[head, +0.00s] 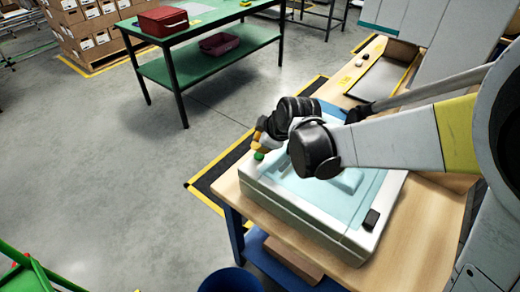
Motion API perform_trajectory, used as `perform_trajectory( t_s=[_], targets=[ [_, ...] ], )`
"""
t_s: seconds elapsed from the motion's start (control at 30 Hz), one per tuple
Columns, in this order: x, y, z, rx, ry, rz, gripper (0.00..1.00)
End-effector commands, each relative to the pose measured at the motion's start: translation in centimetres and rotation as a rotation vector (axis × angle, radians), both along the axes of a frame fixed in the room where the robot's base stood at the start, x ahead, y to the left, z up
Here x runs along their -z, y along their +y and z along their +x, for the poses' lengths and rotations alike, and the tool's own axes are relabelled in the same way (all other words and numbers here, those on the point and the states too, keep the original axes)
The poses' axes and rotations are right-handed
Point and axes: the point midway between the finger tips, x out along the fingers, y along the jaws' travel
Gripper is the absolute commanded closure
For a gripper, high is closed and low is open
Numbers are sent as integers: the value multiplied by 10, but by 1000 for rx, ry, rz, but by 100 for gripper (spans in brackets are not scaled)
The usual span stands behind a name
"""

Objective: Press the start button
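A white machine with a pale blue, see-through top (318,205) sits on a wooden workbench. A small round green button (258,156) shows at its far left corner. I see no lettering on it, so I cannot tell for sure that it is the start button. My arm reaches in from the right over the machine. My gripper (263,137) is at the arm's far end, just above and close to the green button. I cannot tell whether it touches the button. The dark wrist joints hide much of the gripper, and its fingers are too small to read.
A small black block (371,219) is on the machine's near right corner. The wooden workbench (420,235) has a tray area behind. A green table (215,60) with a red case (163,21) stands at the back left. Grey floor lies open on the left.

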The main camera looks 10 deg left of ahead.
Motion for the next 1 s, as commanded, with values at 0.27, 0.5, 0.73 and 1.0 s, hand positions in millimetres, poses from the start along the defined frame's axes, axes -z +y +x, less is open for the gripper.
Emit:
perform_trajectory(
  t_s=[0.27, 0.5, 0.73, 1.0],
  targets=[
    [-32, 0, 0, 0, 0, 0, 100],
    [-40, 0, 0, 0, 0, 0, 100],
    [-40, 0, 0, 0, 0, 0, 100],
    [-40, 0, 0, 0, 0, 0, 100]
  ],
)
